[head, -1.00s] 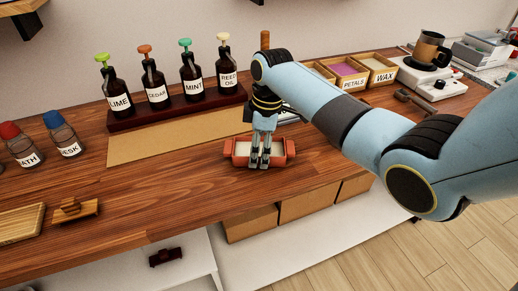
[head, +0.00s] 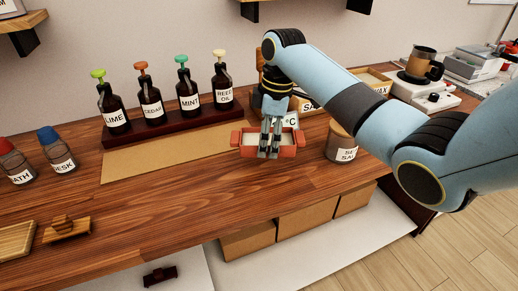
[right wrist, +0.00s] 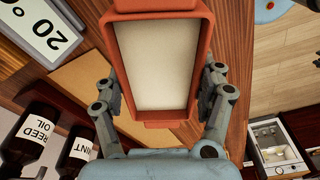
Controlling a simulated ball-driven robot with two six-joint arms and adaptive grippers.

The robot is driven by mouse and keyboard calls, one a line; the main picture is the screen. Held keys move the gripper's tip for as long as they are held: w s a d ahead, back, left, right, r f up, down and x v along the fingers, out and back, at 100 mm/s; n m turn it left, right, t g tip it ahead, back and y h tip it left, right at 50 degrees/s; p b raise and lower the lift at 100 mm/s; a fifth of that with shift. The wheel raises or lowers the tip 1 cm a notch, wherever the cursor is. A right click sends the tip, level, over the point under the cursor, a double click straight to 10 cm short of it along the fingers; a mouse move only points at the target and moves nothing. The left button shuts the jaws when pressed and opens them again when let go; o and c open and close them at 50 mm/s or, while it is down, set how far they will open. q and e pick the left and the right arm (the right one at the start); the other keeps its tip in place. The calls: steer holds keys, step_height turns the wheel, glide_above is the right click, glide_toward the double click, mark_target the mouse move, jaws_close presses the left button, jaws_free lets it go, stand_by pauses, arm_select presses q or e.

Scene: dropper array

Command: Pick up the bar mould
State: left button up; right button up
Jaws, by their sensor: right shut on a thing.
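The bar mould is an orange-red tray with cream filling; its left end (head: 237,138) and right end (head: 298,137) show either side of my fingers in the head view. My right gripper (head: 268,153) is shut on the mould and appears to hold it a little above the wooden bench. In the right wrist view, the fingers (right wrist: 162,95) press on both long sides of the mould (right wrist: 154,60), which looks level in the head view. My left gripper is not in view.
Labelled pump bottles (head: 152,103) stand on a dark rack (head: 175,124) at the back left. A tan mat (head: 150,163) lies before it. A lidded jar (head: 341,145) stands right of the mould. The bench front (head: 180,205) is largely clear.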

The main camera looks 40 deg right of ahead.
steer(key=d+r+b, duration=0.1)
steer(key=d+r, duration=0.3)
steer(key=d, duration=0.3)
steer(key=shift+w+d+r, duration=0.25)
steer(key=shift+d+r, duration=0.15)
